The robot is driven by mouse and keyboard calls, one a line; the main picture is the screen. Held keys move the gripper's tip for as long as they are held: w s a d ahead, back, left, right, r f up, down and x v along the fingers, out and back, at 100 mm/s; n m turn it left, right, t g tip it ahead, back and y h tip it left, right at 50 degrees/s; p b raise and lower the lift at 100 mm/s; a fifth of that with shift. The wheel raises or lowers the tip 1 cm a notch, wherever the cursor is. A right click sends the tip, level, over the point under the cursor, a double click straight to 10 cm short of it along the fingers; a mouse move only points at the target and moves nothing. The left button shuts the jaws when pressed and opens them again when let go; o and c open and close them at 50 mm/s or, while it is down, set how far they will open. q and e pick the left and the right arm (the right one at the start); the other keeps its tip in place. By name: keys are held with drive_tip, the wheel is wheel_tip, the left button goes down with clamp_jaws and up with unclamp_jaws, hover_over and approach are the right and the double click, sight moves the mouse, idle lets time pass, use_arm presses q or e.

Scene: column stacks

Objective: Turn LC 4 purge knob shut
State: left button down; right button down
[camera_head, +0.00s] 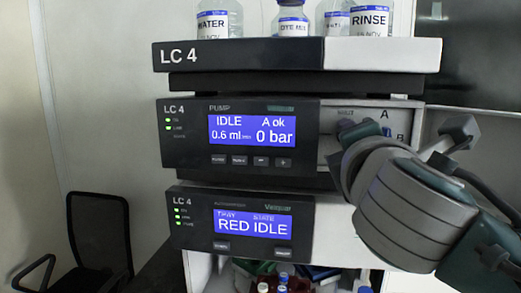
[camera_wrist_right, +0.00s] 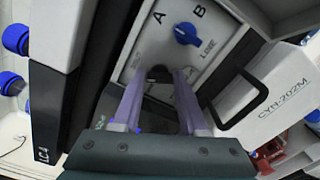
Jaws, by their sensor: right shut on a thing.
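The LC 4 pump module (camera_head: 235,140) is in the middle of the head view, its display reading IDLE, A ok, 0.6 ml and 0 bar. A pale panel at its right side is largely covered by my right arm. In the wrist view my right gripper (camera_wrist_right: 160,78) has its two purple fingers at this panel. It is shut on a dark round knob (camera_wrist_right: 158,72), taken to be the purge knob, which shows only in part between the fingertips. Its turn angle and label are hidden. A blue knob (camera_wrist_right: 187,34) with A and B marks sits beside it, untouched. My left gripper is not in view.
The LC 4 top tray (camera_head: 240,55) holds several bottles, including WATER and RINSE. An autosampler module (camera_head: 240,225) reading RED IDLE is below the pump. In the wrist view a white box (camera_wrist_right: 275,105) with a black handle (camera_wrist_right: 240,95) stands close right of the fingers.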

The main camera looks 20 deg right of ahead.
drive_tip(key=m+b, duration=0.2)
drive_tip(key=m, duration=0.1)
drive_tip(key=shift+f, duration=0.15)
drive_tip(key=shift+m+b, duration=0.35)
drive_tip(key=shift+m, duration=0.55)
drive_tip(key=c, duration=0.7)
unclamp_jaws()
